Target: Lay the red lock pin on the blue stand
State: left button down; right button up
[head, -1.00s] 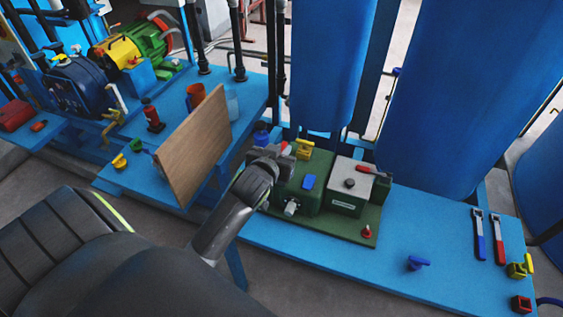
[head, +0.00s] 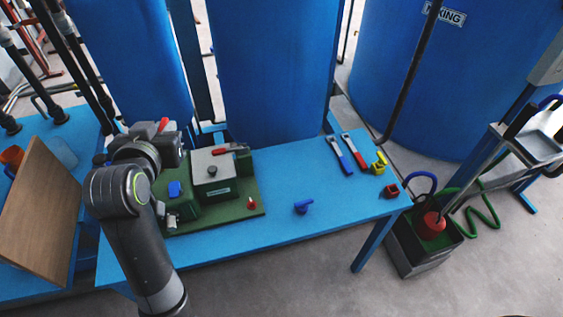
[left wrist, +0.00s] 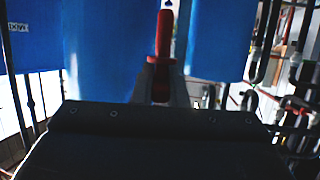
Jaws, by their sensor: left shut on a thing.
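My left gripper (head: 172,143) is shut on the red lock pin (head: 163,125), at the upper left end of the green machine. In the left wrist view the pin (left wrist: 164,35) stands up from between the fingers (left wrist: 160,80), clear of anything else. The blue stand (head: 335,205) is a long blue table under the machine, with bare top to the right of it. My right gripper is not in view.
The green machine (head: 235,205) has a pale box with a red handle (head: 230,149). A blue valve (head: 303,206), two wrenches (head: 347,153), a yellow fitting (head: 379,164) and a dark red block (head: 391,191) lie to the right. Tall blue tanks (head: 265,70) stand behind. A wooden board (head: 38,205) leans at left.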

aim_at(335, 195)
jog(key=i+l+u, duration=0.15)
jog(key=l+u, duration=0.15)
jog(key=l, duration=1.45)
jog(key=l+u, duration=0.3)
jog(key=l, duration=1.5)
